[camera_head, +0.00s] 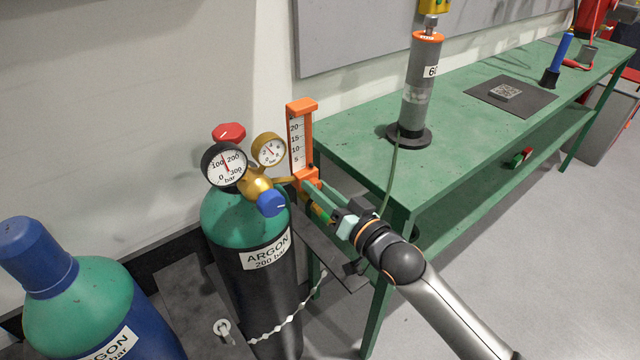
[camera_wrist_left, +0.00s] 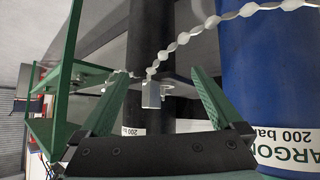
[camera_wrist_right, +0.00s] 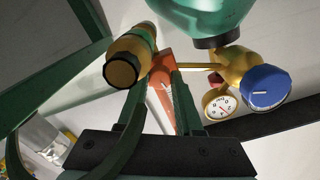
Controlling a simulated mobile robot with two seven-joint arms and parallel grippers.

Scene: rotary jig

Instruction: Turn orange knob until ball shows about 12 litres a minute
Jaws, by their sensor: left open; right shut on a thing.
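The flowmeter (camera_head: 299,140) is an upright orange frame with a white scale marked 5 to 20, beside the argon regulator. I cannot make out the ball in its tube. My right gripper (camera_head: 318,190) is at the flowmeter's foot, its green fingers shut on the orange knob, which they mostly hide. In the right wrist view orange (camera_wrist_right: 162,76) shows between the fingertips, next to a brass fitting (camera_wrist_right: 130,58) with a dark end. My left gripper (camera_wrist_left: 158,84) is open and empty in the left wrist view, facing the cylinders and chain, and is outside the head view.
The regulator has two gauges (camera_head: 225,165) and a blue knob (camera_head: 271,203), close to my right fingers. It sits on the chained argon cylinder (camera_head: 247,231). A blue-capped cylinder (camera_head: 84,300) stands at left. The green bench (camera_head: 360,150) is just right of the flowmeter.

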